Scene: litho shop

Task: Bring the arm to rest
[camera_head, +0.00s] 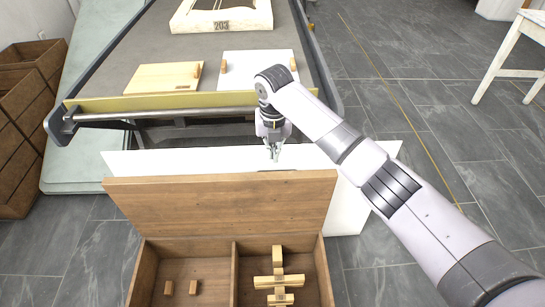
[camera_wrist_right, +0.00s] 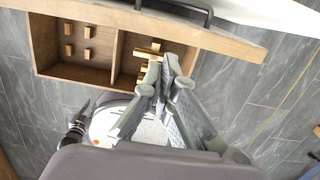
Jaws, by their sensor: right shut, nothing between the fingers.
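My right gripper (camera_head: 274,153) points down beyond the raised lid of a wooden box, in front of the press bed's near edge. It is shut and empty. In the right wrist view its fingers (camera_wrist_right: 163,75) come together, with the open box behind them. My left gripper is outside the head view. A small dark jointed part (camera_wrist_right: 76,124) beside my pale base in the right wrist view may be it, but its fingers are too small to read.
The wooden box (camera_head: 235,274) has two compartments holding small wooden blocks. Its lid (camera_head: 225,204) stands up. The press bed (camera_head: 132,50) carries a wooden board (camera_head: 160,77), a white board (camera_head: 240,72) and a frame marked 203 (camera_head: 185,20).

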